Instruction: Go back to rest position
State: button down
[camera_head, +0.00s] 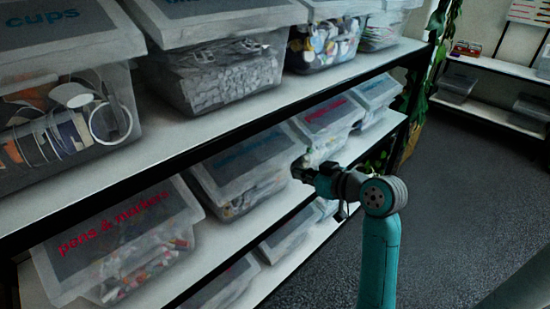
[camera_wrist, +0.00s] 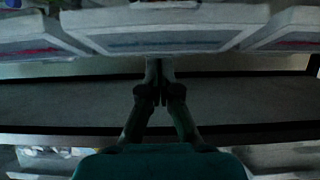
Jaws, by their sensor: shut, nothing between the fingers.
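My gripper (camera_head: 304,170) is in front of the middle shelf in the head view, close to the edge and the lidded bins there. In the wrist view my gripper (camera_wrist: 160,67) has its two fingers together, with nothing seen between them. It points toward the front of a bin (camera_wrist: 165,40) with a blue label. Whether the fingertips touch that bin cannot be told. My teal arm reaches up from the bottom of the head view to the gripper.
Shelves (camera_head: 255,215) hold several lidded clear bins. A bin marked "cups" (camera_head: 65,75) is at upper left, and a bin with red lettering (camera_head: 120,240) is at lower left. Open dark floor (camera_head: 460,210) lies to the right. A plant (camera_head: 420,90) stands at the shelf's far end.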

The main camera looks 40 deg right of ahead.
jog(key=shift+s, duration=0.1)
jog(key=s+a+f+m+h, duration=0.1)
jog(key=s+a+f+m, duration=0.1)
jog(key=s+a+f, duration=0.45)
jog(key=s+a+f+m+h, duration=0.15)
jog(key=s+a+f, duration=0.25)
jog(key=a+f, duration=0.55)
jog(key=s+a+n+y, duration=0.1)
jog(key=s+a, duration=0.3)
jog(key=s, duration=0.8)
jog(key=s+a+n+t+y, duration=0.1)
jog(key=s+a, duration=0.3)
jog(key=s, duration=0.8)
jog(key=shift+a+n, duration=0.2)
jog(key=shift+n, duration=0.35)
